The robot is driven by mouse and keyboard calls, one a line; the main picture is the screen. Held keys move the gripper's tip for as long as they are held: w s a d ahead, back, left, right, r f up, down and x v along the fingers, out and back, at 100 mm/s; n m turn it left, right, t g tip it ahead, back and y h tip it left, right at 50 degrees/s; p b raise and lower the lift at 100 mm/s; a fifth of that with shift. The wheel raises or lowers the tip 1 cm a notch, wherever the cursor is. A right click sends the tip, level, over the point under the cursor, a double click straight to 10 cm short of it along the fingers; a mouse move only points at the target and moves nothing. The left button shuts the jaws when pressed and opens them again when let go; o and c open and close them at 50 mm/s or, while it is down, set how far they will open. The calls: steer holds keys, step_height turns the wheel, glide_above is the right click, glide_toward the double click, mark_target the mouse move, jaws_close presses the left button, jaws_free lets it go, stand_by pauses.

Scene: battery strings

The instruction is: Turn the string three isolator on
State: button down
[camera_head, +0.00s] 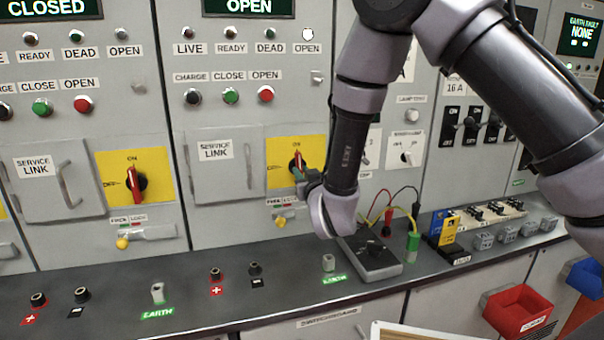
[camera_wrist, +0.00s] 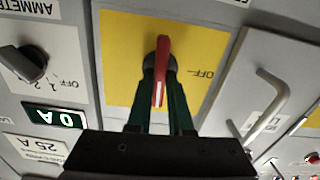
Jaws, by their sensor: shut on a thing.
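My gripper (camera_wrist: 160,90) is shut on the red isolator handle (camera_wrist: 162,60), with a dark green finger on each side of it. The handle sits on a yellow plate (camera_wrist: 120,60), with the OFF mark to its side in the wrist view. The handle stands upright in the head view (camera_head: 297,160), in line with the ON mark above it. My gripper partly hides this plate (camera_head: 280,176). No string number is readable here. A similar red isolator handle (camera_head: 136,182) on the left panel also stands upright.
A service link door (camera_head: 222,165) with a bar handle is left of the isolator. Below is a dark ledge (camera_head: 200,300) with sockets, an earth point (camera_head: 328,263) and a black tester box (camera_head: 370,258) with leads. An ammeter selector (camera_wrist: 30,62) and a display reading 0 A are beside the plate.

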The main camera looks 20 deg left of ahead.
steer(key=shift+m, duration=0.5)
steer(key=c, duration=0.8)
jaws_free()
steer(key=v, duration=1.1)
steer(key=shift+f, duration=0.1)
steer(key=shift+w+d, duration=0.1)
